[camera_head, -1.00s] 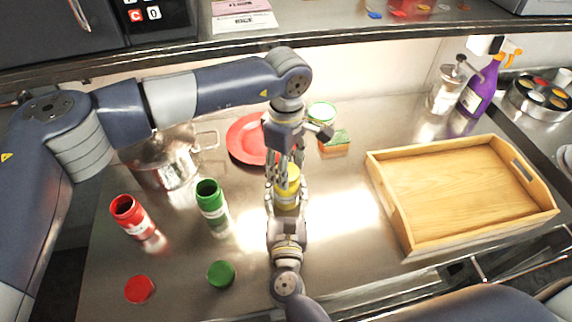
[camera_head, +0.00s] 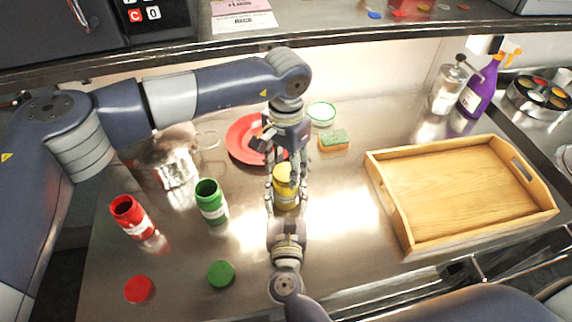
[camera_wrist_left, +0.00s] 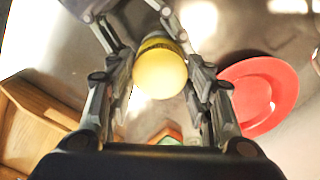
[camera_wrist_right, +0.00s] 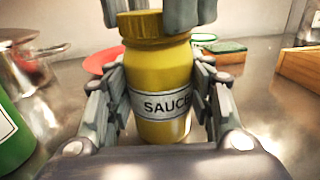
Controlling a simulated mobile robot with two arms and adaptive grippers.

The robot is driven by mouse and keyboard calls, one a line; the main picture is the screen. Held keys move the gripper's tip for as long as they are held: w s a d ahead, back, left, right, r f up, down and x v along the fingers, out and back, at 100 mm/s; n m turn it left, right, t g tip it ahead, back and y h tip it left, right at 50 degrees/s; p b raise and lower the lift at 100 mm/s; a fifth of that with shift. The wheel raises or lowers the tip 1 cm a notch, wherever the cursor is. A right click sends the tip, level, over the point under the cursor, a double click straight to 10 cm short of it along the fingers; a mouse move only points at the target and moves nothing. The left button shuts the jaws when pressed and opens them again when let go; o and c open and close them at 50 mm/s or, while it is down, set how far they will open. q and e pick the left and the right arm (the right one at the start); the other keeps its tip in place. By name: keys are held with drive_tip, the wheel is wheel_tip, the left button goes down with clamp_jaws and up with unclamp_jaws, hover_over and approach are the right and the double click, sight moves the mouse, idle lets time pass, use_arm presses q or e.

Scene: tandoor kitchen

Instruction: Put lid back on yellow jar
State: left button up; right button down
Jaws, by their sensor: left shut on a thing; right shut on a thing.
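The yellow sauce jar (camera_head: 286,199) stands upright on the steel counter, and its label shows in the right wrist view (camera_wrist_right: 165,104). My right gripper (camera_head: 286,205) is shut around the jar's body from the front. The yellow lid (camera_wrist_right: 155,26) sits level on top of the jar, with no clear gap visible between them. It shows as a round yellow disc in the left wrist view (camera_wrist_left: 160,72). My left gripper (camera_head: 284,170) points down from above and is shut on the lid. Its fingers partly hide the lid's sides.
Left of the jar stand an open green jar (camera_head: 211,202) and an open red jar (camera_head: 130,216). Their green lid (camera_head: 221,273) and red lid (camera_head: 139,289) lie in front. Behind are a red plate (camera_head: 240,145), a sponge (camera_head: 333,141) and a pot (camera_head: 168,160). A wooden tray (camera_head: 455,195) is right.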

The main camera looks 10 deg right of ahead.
use_arm(q)
drive_tip(key=shift+m, duration=0.5)
drive_tip(key=o, duration=0.6)
drive_tip(key=shift+o, duration=0.2)
drive_tip(key=shift+r, duration=2.25)
drive_tip(key=shift+c, duration=0.3)
